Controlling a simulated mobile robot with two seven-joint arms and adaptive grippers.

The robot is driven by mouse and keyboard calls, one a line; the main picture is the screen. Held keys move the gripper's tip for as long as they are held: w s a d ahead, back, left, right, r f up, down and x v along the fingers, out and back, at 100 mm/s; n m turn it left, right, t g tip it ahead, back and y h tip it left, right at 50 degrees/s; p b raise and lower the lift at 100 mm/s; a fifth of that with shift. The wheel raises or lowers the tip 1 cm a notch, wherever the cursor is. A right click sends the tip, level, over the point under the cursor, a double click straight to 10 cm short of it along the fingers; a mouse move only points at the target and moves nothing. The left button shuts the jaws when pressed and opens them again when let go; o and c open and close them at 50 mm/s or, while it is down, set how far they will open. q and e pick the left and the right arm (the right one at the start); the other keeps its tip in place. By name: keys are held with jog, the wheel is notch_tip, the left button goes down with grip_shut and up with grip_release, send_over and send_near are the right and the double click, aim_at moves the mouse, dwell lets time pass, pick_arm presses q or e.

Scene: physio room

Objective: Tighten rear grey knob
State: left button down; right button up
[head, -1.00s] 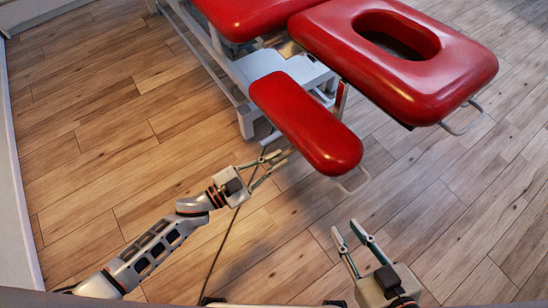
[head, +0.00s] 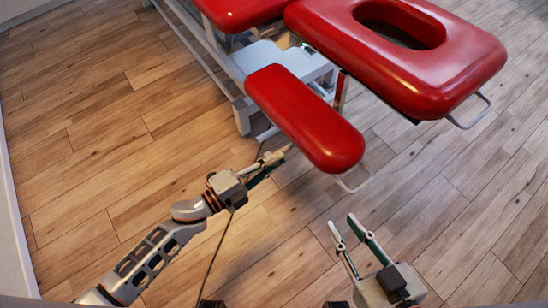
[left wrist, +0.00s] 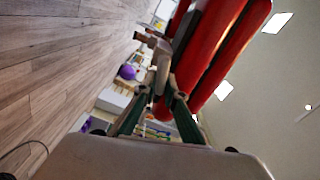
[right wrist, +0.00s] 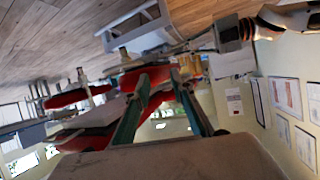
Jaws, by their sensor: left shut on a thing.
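The red padded armrest (head: 305,118) of the treatment table slants down to the right in the head view. My left gripper (head: 284,152) is at its left side, low by the underside, with its fingers closed together. In the left wrist view the fingers come in from both sides of a small greyish part (left wrist: 162,72) under the red pads. This looks like the grey knob, but its outline is mostly hidden by the fingers. My right gripper (head: 343,222) is open and empty, below and apart from the armrest's lower end.
The red face-hole headrest (head: 440,75) is at the upper right, with a metal loop (head: 470,115) at its corner. A thin metal loop (head: 355,182) sticks out under the armrest's end. The table's white frame (head: 240,110) stands behind.

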pick_arm(q)
jog(key=shift+a+f+m, duration=0.15)
jog(key=shift+f+m, duration=0.15)
jog(key=shift+m, duration=0.7)
jog(key=shift+b, duration=0.3)
pick_arm(e)
jog(key=shift+w+a+r, duration=0.25)
jog(key=shift+w+r, duration=0.1)
jog(key=shift+r, duration=0.05)
pick_arm(q)
jog(key=shift+w+r, duration=0.1)
pick_arm(e)
jog(key=shift+s+f, duration=0.1)
pick_arm(q)
jog(key=c, duration=2.1)
grip_release()
pick_arm(e)
jog(key=shift+s+f, duration=0.1)
pick_arm(q)
jog(key=shift+a, duration=0.1)
jog(key=v, duration=1.2)
